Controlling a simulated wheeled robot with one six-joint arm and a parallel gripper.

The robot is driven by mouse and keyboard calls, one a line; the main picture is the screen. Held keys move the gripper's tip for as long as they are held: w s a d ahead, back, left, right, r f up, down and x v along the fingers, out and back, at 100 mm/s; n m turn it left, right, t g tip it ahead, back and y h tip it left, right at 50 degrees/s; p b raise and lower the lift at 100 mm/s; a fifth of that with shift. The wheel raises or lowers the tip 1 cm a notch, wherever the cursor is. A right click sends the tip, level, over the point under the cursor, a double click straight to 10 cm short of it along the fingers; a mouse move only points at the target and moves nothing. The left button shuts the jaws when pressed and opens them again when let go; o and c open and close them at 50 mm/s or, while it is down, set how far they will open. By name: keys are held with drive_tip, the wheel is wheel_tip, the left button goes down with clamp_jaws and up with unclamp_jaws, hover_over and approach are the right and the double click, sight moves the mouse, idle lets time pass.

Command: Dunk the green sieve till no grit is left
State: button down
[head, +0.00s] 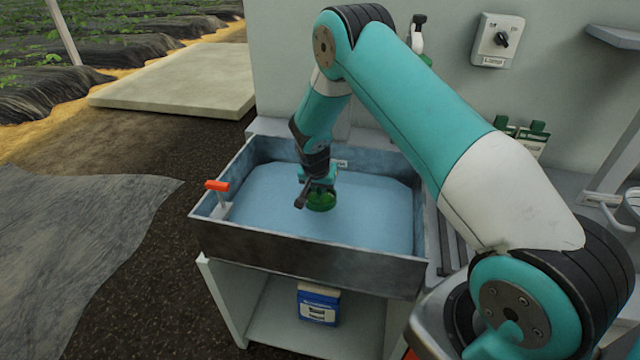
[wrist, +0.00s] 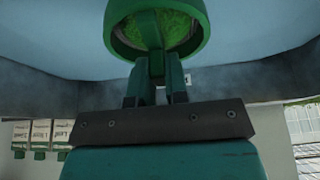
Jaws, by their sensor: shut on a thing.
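The green sieve (head: 322,201) is at the end of my gripper (head: 318,184), over the blue water (head: 375,205) in the grey trough. In the wrist view its round green rim (wrist: 202,30) fills the top, with lighter green mesh inside. My gripper (wrist: 155,80) is shut on the sieve's handle. The sieve is low and close to the water; I cannot tell whether it touches the surface. Part of it is cut off at the top of the wrist view, and grit cannot be made out on the mesh.
The trough (head: 300,257) has raised metal walls around the water. An orange-handled lever (head: 217,186) is on its left side. A blue and white box (head: 318,304) sits on the shelf below. A switch box (head: 497,41) and a spray bottle (head: 417,36) are at the back wall.

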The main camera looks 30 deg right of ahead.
sight(320, 201)
drive_tip(key=shift+f+b, duration=2.15)
drive_tip(key=shift+f, duration=0.95)
wheel_tip(320, 201, up, 18)
drive_tip(key=p, duration=1.1)
drive_tip(key=shift+r, duration=0.25)
